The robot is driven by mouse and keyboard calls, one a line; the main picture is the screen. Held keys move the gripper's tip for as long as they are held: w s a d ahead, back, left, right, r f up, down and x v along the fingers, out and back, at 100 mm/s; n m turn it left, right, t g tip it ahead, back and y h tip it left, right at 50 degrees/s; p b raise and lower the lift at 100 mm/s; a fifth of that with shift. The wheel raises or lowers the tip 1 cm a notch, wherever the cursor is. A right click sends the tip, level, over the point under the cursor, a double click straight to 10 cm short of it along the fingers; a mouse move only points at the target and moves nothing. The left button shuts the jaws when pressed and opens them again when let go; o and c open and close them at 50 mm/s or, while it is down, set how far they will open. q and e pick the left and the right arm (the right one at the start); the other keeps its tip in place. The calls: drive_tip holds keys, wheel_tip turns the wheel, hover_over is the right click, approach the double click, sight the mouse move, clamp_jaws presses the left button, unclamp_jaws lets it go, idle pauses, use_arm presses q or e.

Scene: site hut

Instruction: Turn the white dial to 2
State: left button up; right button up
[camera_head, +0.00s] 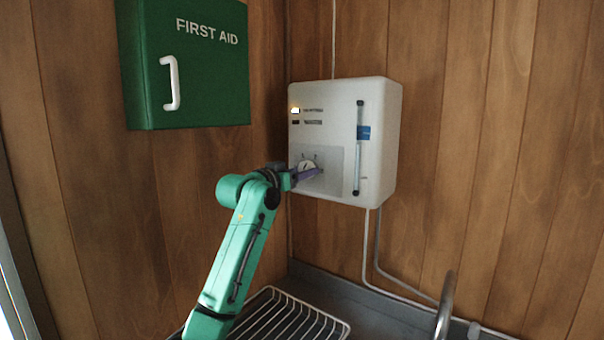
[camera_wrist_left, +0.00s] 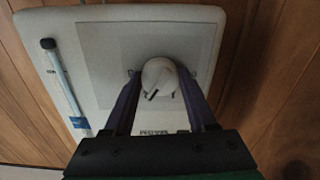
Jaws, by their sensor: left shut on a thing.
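The white dial (camera_head: 307,167) sits on a grey panel at the lower left of the white wall unit (camera_head: 378,145). In the left wrist view the dial (camera_wrist_left: 160,78) has a dark pointer mark on its face. My left gripper (camera_head: 308,174) reaches the dial from the left, and its two dark fingers (camera_wrist_left: 163,88) lie on either side of the dial, shut on it. The scale numbers around the dial are too small to read, so I cannot tell its setting. My right gripper is not in view.
A green first aid box (camera_head: 190,95) with a white handle hangs on the left wall. A wire rack (camera_head: 290,315) and a metal tap (camera_head: 446,305) are below. A clear gauge tube (camera_head: 358,150) runs down the unit's front. Pipes leave its underside.

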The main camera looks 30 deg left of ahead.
use_arm(q)
drive_tip(key=shift+f, duration=0.15)
drive_tip(key=o, duration=1.4)
drive_tip(key=s+b, duration=0.2)
drive_tip(key=s, duration=0.2)
drive_tip(key=s+a+b, duration=0.1)
drive_tip(key=s+b, duration=0.1)
drive_tip(key=s, duration=0.3)
drive_tip(key=s+a+b, duration=0.1)
drive_tip(key=s+b, duration=0.2)
drive_tip(key=s, duration=0.2)
drive_tip(key=shift+s, duration=0.2)
